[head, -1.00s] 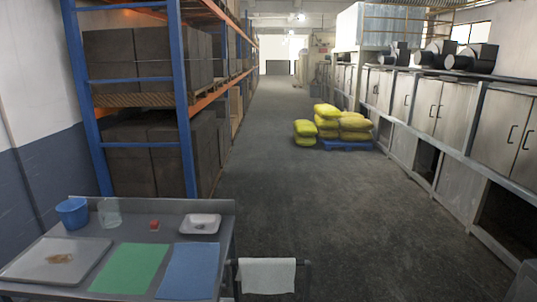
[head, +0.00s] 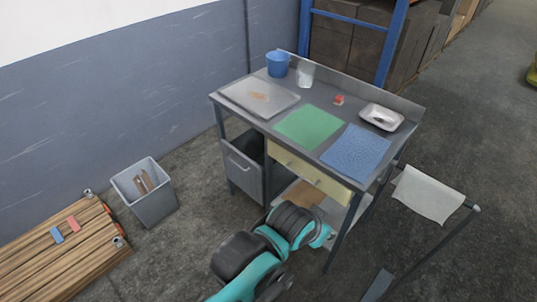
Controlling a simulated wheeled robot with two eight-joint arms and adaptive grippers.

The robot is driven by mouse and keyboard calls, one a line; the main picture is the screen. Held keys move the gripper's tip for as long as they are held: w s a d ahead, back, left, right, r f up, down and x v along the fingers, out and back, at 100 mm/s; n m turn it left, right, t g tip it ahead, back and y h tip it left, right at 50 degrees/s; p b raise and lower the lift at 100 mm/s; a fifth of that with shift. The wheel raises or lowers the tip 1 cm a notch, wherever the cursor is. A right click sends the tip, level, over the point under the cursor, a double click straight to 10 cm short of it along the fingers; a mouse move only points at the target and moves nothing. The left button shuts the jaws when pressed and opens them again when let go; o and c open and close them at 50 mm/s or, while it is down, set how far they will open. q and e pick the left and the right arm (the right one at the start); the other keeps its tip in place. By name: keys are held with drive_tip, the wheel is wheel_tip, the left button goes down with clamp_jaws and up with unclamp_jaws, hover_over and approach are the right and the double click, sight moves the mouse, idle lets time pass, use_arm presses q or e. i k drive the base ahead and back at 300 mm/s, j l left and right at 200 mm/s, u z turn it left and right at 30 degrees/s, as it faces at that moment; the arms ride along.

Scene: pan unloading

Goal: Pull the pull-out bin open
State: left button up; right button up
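The pull-out bin (head: 243,172) is under the left end of the grey workbench (head: 232,113) in the head view. A dark opening shows above and behind the panel. I can make out neither gripper.
A grey waste bin (head: 152,208) stands on the floor left of the bench, near a wooden pallet (head: 40,255). Bare floor lies before the pull-out bin. A rail with a white cloth (head: 428,195) stands at the right.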

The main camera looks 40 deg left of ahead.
sight(243, 156)
drive_tip(key=u, duration=1.75)
drive_tip(key=i+j, duration=0.1)
drive_tip(key=i, duration=0.95)
